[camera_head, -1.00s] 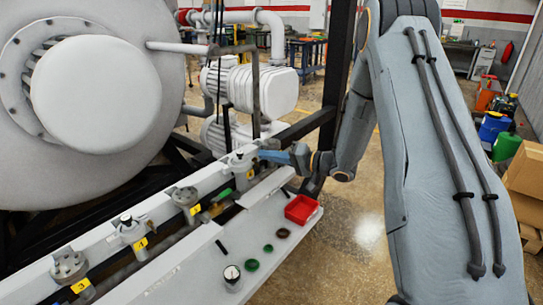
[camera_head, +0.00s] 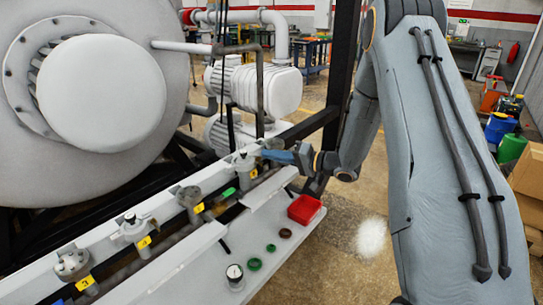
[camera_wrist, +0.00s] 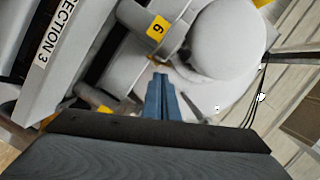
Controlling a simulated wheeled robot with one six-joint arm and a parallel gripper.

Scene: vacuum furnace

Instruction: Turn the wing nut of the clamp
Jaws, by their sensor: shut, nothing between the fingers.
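My gripper (camera_head: 266,154) is at the far end of the row of pipe fittings, in front of the vacuum furnace. In the wrist view its blue fingers (camera_wrist: 160,77) are together with nothing between them. Their tips lie close by a grey fitting with a yellow tag marked 6 (camera_wrist: 157,27). That fitting also shows in the head view (camera_head: 243,163), just left of the fingertips. I cannot make out the clamp's wing nut; the tips and the small parts around them are too small and blurred. Whether the fingers touch anything cannot be told.
A white shelf (camera_head: 190,272) runs below the fittings. It carries a red tray (camera_head: 304,208), green rings (camera_head: 254,264), a dark ring (camera_head: 285,233) and a gauge (camera_head: 234,272). A dark frame post (camera_head: 342,60) stands behind my arm. The floor right of the shelf is clear.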

